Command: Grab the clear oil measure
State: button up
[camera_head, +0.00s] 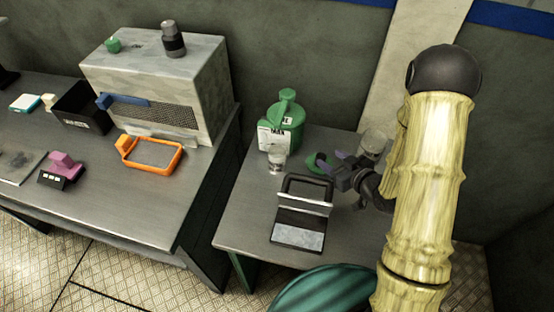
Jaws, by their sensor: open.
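A clear, see-through vessel (373,142), which looks like the oil measure, stands at the back right of the right-hand table. My arm partly hides its lower part. My gripper (338,166) is low over the table, in front and to the left of the vessel, with its fingers pointing left. It is open, and I see nothing held in it. A small green object (317,160) lies right by the fingertips; whether they touch cannot be told.
A green jug (286,120) with a white label and a small whitish cup (277,160) stand left of my gripper. A black-framed case (301,222) lies in front. The left bench (120,205) holds a grey box (160,75) and an orange-framed tray (150,153).

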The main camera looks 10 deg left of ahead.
jog(key=shift+w+d+r+p, duration=0.15)
jog(key=shift+d+r+p, duration=0.05)
jog(key=shift+r+p, duration=0.25)
jog(key=s+d+r+m+g+h+p, duration=0.1)
jog(key=d+r+m+h+p, duration=0.1)
jog(key=d+r+h+p, duration=0.45)
jog(key=s+d+r+m+g+h+p, duration=0.15)
jog(key=r+p, duration=0.25)
jog(key=r, duration=0.5)
jog(key=s+d+r+m+g+h+p, duration=0.1)
jog(key=s+r+m+g+p, duration=0.4)
jog(key=s+r, duration=0.7)
jog(key=shift+s+d+r+p, duration=0.3)
jog(key=shift+d+p, duration=0.25)
jog(key=shift+p, duration=0.45)
jog(key=c, duration=0.3)
jog(key=shift+d, duration=0.1)
